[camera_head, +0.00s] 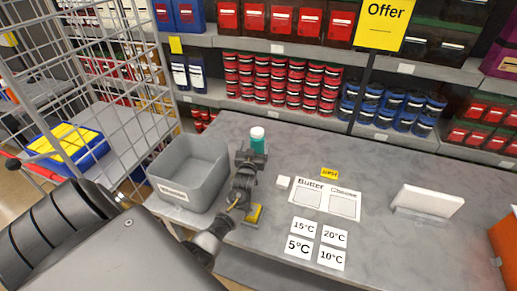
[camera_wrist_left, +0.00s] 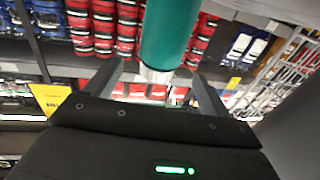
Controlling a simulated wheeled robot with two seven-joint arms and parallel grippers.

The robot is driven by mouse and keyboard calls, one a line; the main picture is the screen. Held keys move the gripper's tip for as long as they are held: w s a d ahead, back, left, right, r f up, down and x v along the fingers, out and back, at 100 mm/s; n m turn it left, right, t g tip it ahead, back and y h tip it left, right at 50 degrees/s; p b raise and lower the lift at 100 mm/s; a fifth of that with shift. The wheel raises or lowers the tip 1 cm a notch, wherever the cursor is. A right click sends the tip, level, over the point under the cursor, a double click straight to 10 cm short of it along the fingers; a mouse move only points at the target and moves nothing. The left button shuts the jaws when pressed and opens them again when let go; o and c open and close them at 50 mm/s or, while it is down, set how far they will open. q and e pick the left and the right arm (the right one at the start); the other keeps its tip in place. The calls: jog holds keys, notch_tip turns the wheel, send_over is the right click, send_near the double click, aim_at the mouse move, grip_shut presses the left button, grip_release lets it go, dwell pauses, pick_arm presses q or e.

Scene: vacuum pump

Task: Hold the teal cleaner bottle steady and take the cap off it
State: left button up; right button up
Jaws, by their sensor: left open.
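The teal cleaner bottle (camera_head: 258,145) stands upright on the grey counter (camera_head: 400,170), with its white cap (camera_head: 257,132) on top. My left gripper (camera_head: 251,160) is at the near side of the bottle and hides its lower part. In the left wrist view, which looks upside down, the teal bottle (camera_wrist_left: 169,35) hangs from the top edge. Its pale cap end (camera_wrist_left: 155,73) lies between the open finger tips (camera_wrist_left: 156,78) in the picture, with gaps on both sides. I cannot tell how deep it sits between the fingers. My right gripper is not in view.
A grey bin (camera_head: 190,165) stands left of the bottle, close to my left arm. A small white block (camera_head: 283,182), printed cards (camera_head: 326,198) and a white stand (camera_head: 428,201) are to the right. A wire cage trolley (camera_head: 120,125) is at left; stocked shelves are behind.

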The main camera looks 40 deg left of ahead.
aim_at(257, 137)
pick_arm(q)
jog(key=shift+x, duration=0.9)
jog(key=b+x, duration=0.2)
jog(key=f+b+x, duration=0.1)
jog(key=b+x, duration=0.2)
jog(key=shift+f, duration=0.1)
jog(key=shift+w, duration=0.15)
jog(key=shift+r, duration=0.25)
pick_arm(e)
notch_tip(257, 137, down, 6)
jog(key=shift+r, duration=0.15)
